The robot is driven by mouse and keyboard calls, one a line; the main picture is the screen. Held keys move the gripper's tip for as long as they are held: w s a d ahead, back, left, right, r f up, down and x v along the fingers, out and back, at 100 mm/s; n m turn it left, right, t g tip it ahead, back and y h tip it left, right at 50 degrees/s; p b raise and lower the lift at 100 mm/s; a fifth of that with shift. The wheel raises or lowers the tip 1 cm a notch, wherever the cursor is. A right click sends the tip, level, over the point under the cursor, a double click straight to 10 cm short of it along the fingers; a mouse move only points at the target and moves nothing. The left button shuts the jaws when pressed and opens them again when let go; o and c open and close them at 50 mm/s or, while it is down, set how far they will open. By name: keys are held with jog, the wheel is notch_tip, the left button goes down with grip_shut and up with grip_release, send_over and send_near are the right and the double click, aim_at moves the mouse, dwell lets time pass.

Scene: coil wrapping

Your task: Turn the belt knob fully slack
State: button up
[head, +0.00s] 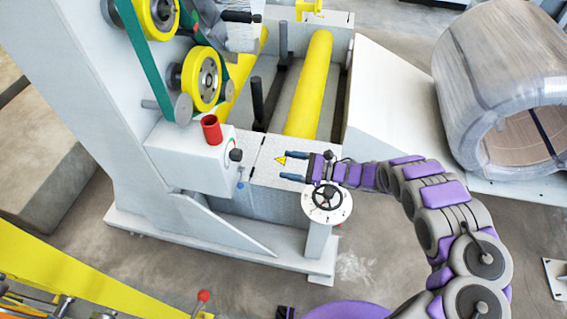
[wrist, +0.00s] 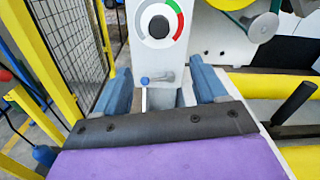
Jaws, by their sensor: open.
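In the head view a black knob (head: 236,155) sticks out of the side of a white box (head: 185,160) under the belt wheels. It appears to be the same knob. My gripper (head: 288,167) is open and empty, to the right of the knob and apart from it, with its fingers pointing left. In the wrist view the open fingers (wrist: 163,85) frame a small blue-tipped lever (wrist: 145,80) below the dial. I cannot make out a pointer mark on the knob.
A green belt (head: 146,60) runs over yellow wheels (head: 202,78) above the box. A red cylinder (head: 211,130) stands on the box. A black handwheel (head: 325,197) is just below my gripper. Yellow rollers (head: 310,85) lie behind. A wire fence (wrist: 75,50) is at left.

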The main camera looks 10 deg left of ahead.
aim_at(241, 156)
dwell(0.3)
jog(key=a+n, duration=0.5)
jog(key=n, duration=0.6)
jog(key=a+n+p, duration=0.1)
jog(key=a+n, duration=0.5)
jog(key=n, duration=0.5)
jog(key=w+a+n, duration=0.1)
jog(key=a+n, duration=0.5)
jog(key=n, duration=0.5)
jog(key=shift+w+a+r+n+p, duration=0.1)
jog(key=shift+a+r+n+p, duration=0.1)
jog(key=shift+n+p, duration=0.15)
